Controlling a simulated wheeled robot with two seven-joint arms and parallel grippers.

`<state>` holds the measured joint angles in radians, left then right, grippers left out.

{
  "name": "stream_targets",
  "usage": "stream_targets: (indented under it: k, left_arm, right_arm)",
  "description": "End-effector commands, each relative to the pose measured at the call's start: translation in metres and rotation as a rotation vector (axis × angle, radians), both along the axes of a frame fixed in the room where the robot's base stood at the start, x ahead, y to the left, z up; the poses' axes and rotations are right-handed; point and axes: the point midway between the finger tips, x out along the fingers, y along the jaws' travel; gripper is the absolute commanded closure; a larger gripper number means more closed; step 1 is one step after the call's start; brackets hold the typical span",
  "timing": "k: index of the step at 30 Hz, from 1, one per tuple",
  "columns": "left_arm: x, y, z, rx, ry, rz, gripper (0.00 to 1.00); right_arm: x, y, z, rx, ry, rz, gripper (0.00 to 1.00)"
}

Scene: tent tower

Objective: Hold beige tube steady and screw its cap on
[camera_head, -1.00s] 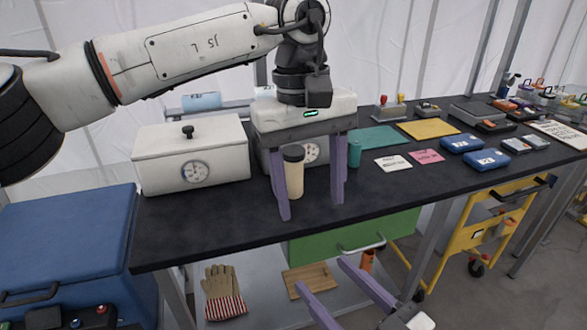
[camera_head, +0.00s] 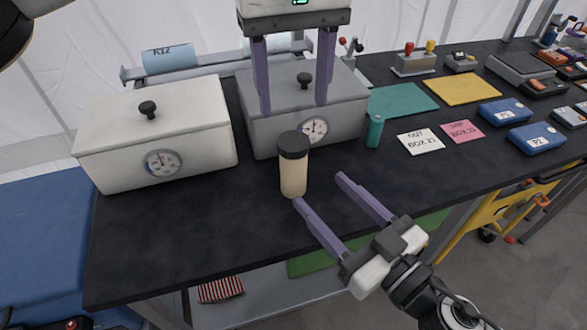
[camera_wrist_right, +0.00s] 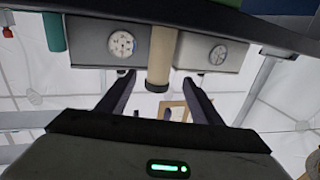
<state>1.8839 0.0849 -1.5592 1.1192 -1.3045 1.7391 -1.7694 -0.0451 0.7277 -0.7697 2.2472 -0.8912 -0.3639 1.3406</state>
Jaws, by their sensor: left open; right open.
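The beige tube (camera_head: 293,178) stands upright on the dark table, with its black cap (camera_head: 293,145) sitting on its top. I cannot tell whether the cap is screwed tight. My left gripper (camera_head: 293,108) is open and empty, pointing down above and behind the tube in the head view. My right gripper (camera_head: 319,189) is open and empty at the table's front, its fingertips just right of the tube's lower part. In the right wrist view, which looks upside down, the tube (camera_wrist_right: 162,52) and cap (camera_wrist_right: 157,86) appear between the open fingers (camera_wrist_right: 160,79), beyond the tips.
A white box (camera_head: 155,135) with a gauge stands left, and a grey box (camera_head: 345,115) stands close behind the tube. The table (camera_head: 200,215) is clear in front and left of the tube.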

Motion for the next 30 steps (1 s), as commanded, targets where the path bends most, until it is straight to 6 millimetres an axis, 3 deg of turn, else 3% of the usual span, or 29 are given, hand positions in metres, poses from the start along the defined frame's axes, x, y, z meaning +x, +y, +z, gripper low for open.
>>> stream_targets:
  k: [8, 21, 30]
  left_arm:
    - [0.0, 0.0, 0.0, 0.0, 0.0, 0.0, 0.42]
    - [0.0, 0.0, 0.0, 0.0, 0.0, 0.001, 0.42]
    - [0.0, 0.0, 0.0, 0.0, 0.0, 0.0, 0.42]
  right_arm:
    - [0.02, 0.014, 0.002, 0.001, -0.004, 0.0, 0.4]
    - [0.074, 0.052, 0.001, 0.0, -0.003, -0.001, 0.4]
    - [0.084, 0.059, 0.0, 0.0, 0.001, -0.001, 0.4]
